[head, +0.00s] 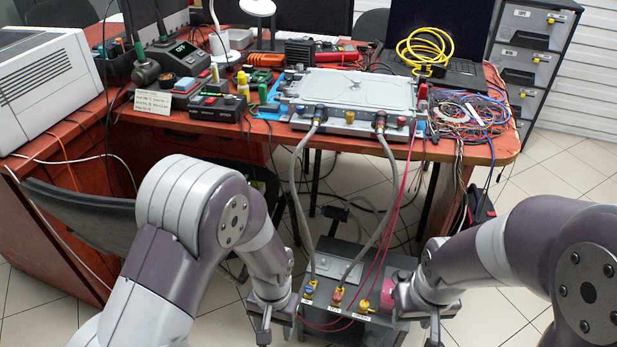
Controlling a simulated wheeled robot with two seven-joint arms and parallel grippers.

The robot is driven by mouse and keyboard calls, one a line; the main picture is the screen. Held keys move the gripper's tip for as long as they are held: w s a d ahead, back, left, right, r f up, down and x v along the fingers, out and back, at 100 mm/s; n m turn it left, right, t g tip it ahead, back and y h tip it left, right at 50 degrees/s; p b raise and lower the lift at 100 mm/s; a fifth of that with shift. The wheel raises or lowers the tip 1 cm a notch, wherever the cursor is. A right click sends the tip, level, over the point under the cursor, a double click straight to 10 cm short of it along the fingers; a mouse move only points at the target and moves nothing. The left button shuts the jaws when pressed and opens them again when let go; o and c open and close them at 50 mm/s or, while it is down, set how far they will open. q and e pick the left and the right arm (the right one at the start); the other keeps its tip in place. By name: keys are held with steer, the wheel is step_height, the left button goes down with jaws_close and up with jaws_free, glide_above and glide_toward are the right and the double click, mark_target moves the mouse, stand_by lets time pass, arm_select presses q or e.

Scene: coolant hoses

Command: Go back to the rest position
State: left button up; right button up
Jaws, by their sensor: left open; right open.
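Two grey coolant hoses hang from the front of a silver unit (360,88) on the table down to a grey box (325,262) below. The left hose (296,190) runs from a blue-marked fitting to a blue port (309,290). The right hose (391,185) runs from a reddish fitting to a red port (337,294). My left gripper (263,338) points down at the box's left side. My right gripper (434,340) points down right of the box. Both are open, hold nothing visible and are cut by the bottom edge.
The red-brown table (490,148) carries a soldering station (178,60), a tangle of wires (468,115), a laptop with a yellow cable (425,50) and tools. Thin red leads hang beside the right hose. A dark chair (80,215) is at left. Tiled floor shows at right.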

arm_select(q)
steer(key=s+a+r+n+t+p, duration=0.1)
steer(key=s+a+r+n, duration=0.1)
steer(key=a+r, duration=0.45)
steer(key=s+a+r+n+t+p, duration=0.1)
steer(key=s+a+r+t, duration=0.15)
steer(key=a+r, duration=0.4)
steer(key=w+p+v, duration=0.3)
steer(key=p+v, duration=1.2)
steer(key=w+r+p+v, duration=0.1)
steer(key=w+p+v, duration=0.2)
steer(key=p+v, duration=1.2)
steer(key=shift+d+r+g, duration=0.25)
steer(key=shift+d+g, duration=0.15)
steer(key=shift+g, duration=0.05)
